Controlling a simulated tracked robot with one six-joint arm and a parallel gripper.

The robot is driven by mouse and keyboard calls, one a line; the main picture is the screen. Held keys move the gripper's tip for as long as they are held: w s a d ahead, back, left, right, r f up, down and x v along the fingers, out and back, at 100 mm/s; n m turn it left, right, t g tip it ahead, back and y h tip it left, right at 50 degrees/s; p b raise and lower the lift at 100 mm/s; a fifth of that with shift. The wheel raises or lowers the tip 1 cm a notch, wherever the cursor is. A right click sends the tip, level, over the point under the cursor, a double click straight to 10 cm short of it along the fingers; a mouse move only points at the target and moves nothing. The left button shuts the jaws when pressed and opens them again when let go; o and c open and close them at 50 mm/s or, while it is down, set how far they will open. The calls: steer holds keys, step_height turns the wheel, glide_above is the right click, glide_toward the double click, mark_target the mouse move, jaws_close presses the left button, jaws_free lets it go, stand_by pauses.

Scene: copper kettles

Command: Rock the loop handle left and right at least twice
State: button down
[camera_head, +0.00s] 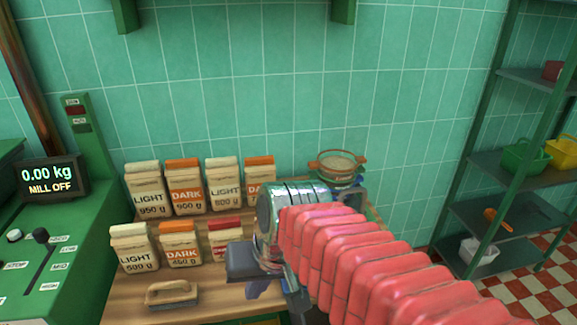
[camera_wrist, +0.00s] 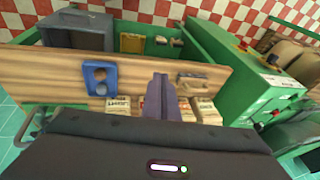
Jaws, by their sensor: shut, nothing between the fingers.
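No loop handle can be made out for certain. A round sieve-like pan (camera_head: 338,164) with a copper-coloured rim and small side grips stands at the back right of the wooden table, partly behind my arm.
Paper bags marked LIGHT and DARK (camera_head: 184,188) stand in two rows on the table (camera_head: 210,296). A green mill with levers (camera_head: 45,265) is at the left. A blue holder with two holes (camera_wrist: 98,78) sits on the table. Green shelving (camera_head: 515,140) stands at the right.

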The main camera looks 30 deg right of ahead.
steer(key=n, duration=0.1)
steer(key=s+r+n+t+h, duration=0.1)
steer(key=r+n, duration=0.1)
steer(key=shift+s+a+r+n+t, duration=0.1)
steer(key=shift+s+a+n+t, duration=0.2)
steer(key=shift+t, duration=0.1)
